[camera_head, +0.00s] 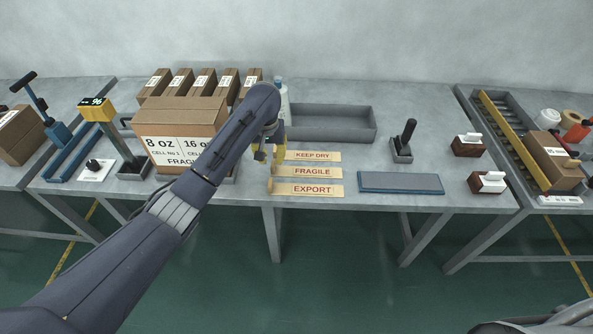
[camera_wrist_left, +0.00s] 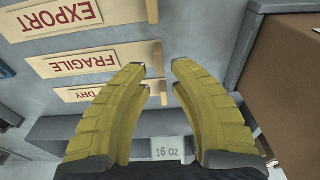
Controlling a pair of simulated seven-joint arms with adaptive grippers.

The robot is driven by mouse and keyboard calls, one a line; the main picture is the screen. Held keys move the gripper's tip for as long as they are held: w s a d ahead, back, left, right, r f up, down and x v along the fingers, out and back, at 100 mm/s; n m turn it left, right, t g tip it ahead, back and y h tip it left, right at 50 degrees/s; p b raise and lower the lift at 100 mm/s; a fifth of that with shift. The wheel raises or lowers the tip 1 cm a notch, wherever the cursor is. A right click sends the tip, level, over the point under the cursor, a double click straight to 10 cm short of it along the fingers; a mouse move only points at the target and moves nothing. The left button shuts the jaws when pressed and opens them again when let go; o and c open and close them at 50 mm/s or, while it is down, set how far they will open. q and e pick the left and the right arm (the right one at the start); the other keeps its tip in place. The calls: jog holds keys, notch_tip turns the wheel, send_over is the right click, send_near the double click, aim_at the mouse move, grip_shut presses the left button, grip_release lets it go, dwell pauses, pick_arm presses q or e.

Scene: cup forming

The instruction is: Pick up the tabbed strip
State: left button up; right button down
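Three wooden strips with lettered faces lie in a stack of rows on the table: KEEP DRY (camera_head: 313,156), FRAGILE (camera_head: 312,172) and EXPORT (camera_head: 312,189). Each has a raised tab at its left end in the head view. My left gripper (camera_head: 270,156) is open and empty above the left ends of the upper strips. In the left wrist view its yellow fingers (camera_wrist_left: 163,68) are spread, with the tabs of the FRAGILE strip (camera_wrist_left: 85,64) and the DRY strip (camera_wrist_left: 85,93) showing between and just beyond the tips. The EXPORT strip (camera_wrist_left: 60,17) lies farther off. My right gripper is not in view.
A large carton (camera_head: 180,118) stands close left of the gripper, with several smaller boxes behind. A grey tray (camera_head: 330,122) lies behind the strips. A flat blue-grey pad (camera_head: 400,183), a black-handled stamp (camera_head: 404,142) and two small wooden blocks with white tops are to the right.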

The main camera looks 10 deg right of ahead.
aim_at(272, 164)
pick_arm(q)
jog(key=shift+w+d+f, duration=0.1)
jog(key=shift+w+f, duration=0.15)
jog(key=shift+f, duration=1.3)
jog(key=shift+w+f, duration=0.2)
jog(key=shift+f, duration=1.35)
grip_shut()
